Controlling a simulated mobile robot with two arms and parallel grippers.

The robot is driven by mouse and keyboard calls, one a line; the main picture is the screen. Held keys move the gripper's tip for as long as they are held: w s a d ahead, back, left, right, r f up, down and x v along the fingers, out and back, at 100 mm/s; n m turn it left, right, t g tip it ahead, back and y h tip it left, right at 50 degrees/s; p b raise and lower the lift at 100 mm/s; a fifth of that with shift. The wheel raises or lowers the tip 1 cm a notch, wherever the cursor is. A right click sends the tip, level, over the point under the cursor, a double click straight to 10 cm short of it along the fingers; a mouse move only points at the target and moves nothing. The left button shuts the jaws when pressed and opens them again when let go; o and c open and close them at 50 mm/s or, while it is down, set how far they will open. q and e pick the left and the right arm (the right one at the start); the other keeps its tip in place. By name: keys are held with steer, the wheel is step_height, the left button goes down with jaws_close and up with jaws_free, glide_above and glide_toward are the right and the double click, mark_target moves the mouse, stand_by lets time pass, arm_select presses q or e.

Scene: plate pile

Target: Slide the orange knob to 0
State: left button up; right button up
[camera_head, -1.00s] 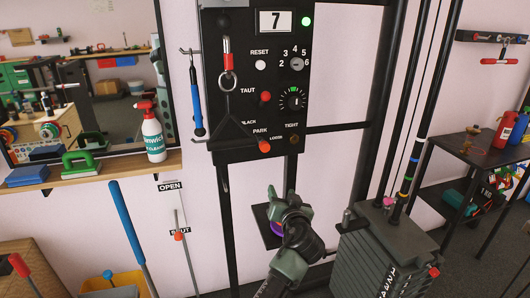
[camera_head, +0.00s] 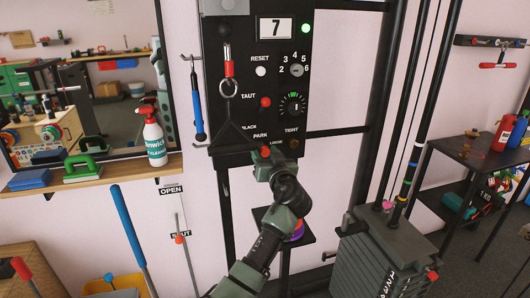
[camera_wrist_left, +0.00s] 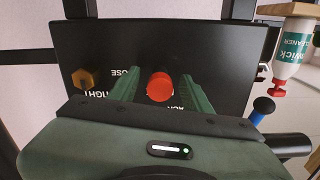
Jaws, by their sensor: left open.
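A black wall panel (camera_head: 234,100) carries a red-orange knob beside PARK (camera_head: 265,152) and another beside TAUT (camera_head: 265,101). A small amber-brown hex knob (camera_head: 293,144) sits right of the PARK knob and shows golden in the left wrist view (camera_wrist_left: 85,79). My left gripper (camera_head: 264,163) is open at the panel's lower edge. In the left wrist view its green fingers stand either side of the PARK knob (camera_wrist_left: 160,86); contact cannot be told. I cannot tell which knob is the task's orange one, and I see no 0 mark. My right gripper is not in view.
A blue-handled tool (camera_head: 196,105) and a red-handled hook (camera_head: 228,62) hang close by. An OPEN/SHUT lever (camera_head: 179,240) is lower left. A weight stack (camera_head: 385,260) stands at right.

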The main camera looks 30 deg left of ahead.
arm_select(q)
jaws_close()
stand_by(1.4)
